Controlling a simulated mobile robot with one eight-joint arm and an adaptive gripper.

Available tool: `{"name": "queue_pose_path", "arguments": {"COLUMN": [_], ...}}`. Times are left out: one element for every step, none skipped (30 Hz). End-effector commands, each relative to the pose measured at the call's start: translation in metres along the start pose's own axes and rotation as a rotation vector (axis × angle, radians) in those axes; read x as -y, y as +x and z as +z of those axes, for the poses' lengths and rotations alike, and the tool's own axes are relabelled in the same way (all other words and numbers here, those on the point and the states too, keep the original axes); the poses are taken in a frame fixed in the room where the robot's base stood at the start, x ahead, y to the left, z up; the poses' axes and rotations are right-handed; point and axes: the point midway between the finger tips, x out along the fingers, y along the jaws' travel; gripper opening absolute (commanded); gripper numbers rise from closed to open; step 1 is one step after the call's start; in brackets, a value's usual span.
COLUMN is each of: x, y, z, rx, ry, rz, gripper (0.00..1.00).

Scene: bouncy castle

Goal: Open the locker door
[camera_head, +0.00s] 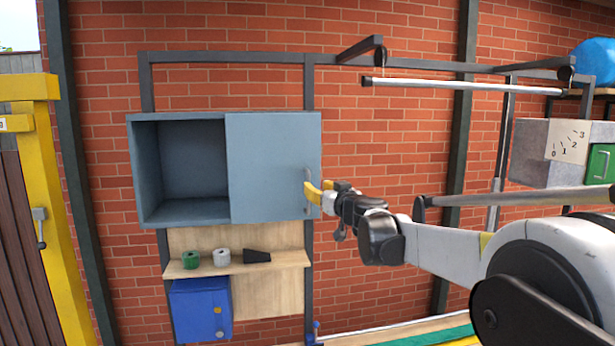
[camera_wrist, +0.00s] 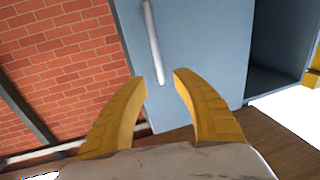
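The locker (camera_head: 178,212) is a blue-grey box on the brick wall. Its left part is an open, empty compartment, and a flat blue-grey door (camera_head: 262,165) covers its right part. A grey vertical bar handle (camera_head: 307,178) is near the door's right edge; it also shows in the wrist view (camera_wrist: 153,40). My gripper (camera_head: 311,190) has yellow fingers and is at the handle's lower part. In the wrist view my gripper (camera_wrist: 159,77) is open, and the handle's end appears between the fingertips. Whether a finger touches it I cannot tell.
A wooden shelf (camera_head: 285,259) below the locker holds a green roll (camera_head: 190,260), a white roll (camera_head: 222,257) and a black wedge (camera_head: 257,256). A blue box (camera_head: 200,310) hangs underneath. A metal bar (camera_head: 470,86) and dark frame are at upper right. A grey box (camera_head: 530,150) stands farther right.

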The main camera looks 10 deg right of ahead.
Motion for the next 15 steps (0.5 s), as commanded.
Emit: {"name": "queue_pose_path", "arguments": {"x": [0.0, 0.0, 0.0, 0.0, 0.0, 0.0, 0.001, 0.0, 0.001, 0.0, 0.0, 0.0, 0.0, 0.0, 0.0], "y": [0.012, 0.018, 0.026, 0.032, 0.037, 0.044, 0.048, 0.053, 0.057, 0.06, 0.063, 0.066, 0.067, 0.068, 0.069], "z": [-0.003, -0.003, -0.003, -0.003, -0.003, -0.003, -0.003, -0.002, -0.002, -0.002, -0.002, -0.002, -0.001, -0.001, -0.001], "rx": [0.0, 0.0, 0.0, 0.0, 0.0, 0.0, 0.0, 0.0, 0.0, 0.0, 0.0, 0.0, 0.0, 0.0, 0.0], "ry": [0.0, 0.0, 0.0, 0.0, 0.0, 0.0, 0.0, 0.0, 0.0, 0.0, 0.0, 0.0, 0.0, 0.0, 0.0], "rz": [-0.001, -0.001, -0.001, -0.002, -0.002, -0.002, -0.001, -0.001, -0.001, -0.001, -0.001, -0.001, -0.001, -0.001, -0.001], "gripper": [0.34, 0.34, 0.34, 0.34, 0.34, 0.34, 0.34, 0.34, 0.34, 0.34, 0.34, 0.34, 0.34, 0.34, 0.34]}}
